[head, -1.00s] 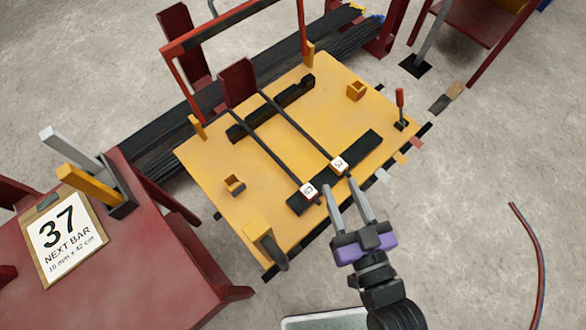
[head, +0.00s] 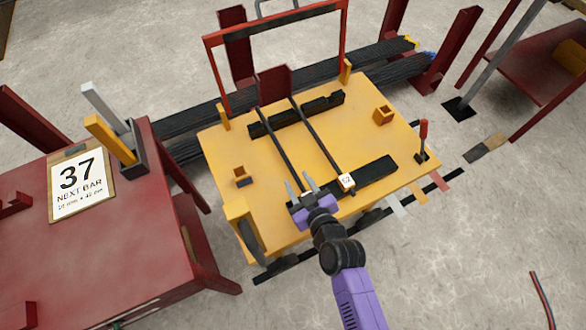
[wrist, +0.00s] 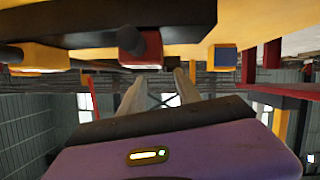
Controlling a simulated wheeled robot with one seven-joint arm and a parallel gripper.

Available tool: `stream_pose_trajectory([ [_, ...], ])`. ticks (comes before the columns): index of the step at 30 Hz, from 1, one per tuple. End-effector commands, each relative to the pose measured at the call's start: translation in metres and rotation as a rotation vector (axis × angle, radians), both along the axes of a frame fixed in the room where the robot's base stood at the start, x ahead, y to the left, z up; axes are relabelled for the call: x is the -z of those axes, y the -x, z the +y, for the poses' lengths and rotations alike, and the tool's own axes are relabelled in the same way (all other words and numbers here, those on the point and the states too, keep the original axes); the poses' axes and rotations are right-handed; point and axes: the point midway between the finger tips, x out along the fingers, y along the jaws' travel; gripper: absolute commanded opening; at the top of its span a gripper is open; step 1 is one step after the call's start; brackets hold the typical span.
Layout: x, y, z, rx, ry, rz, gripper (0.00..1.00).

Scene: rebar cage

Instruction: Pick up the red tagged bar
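Two dark bars lie side by side on the yellow cart top, the left bar (head: 283,150) and the right bar (head: 319,143). The right bar has a white number tag (head: 346,181) near its close end.
The yellow cart (head: 225,150) has a red handle frame (head: 275,27), black bar rests, small yellow blocks and a red-handled lever (head: 423,135). A red table (head: 100,245) at left bears a "37 NEXT BAR" sign (head: 78,185). Concrete floor is open at lower right.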

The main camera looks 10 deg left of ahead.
Motion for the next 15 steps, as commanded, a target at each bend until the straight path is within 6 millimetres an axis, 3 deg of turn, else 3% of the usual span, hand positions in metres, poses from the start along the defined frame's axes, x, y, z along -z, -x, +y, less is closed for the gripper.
stream_pose_trajectory([
  [15,0.026,-0.046,0.020,0.001,-0.001,-0.001,0.40],
])
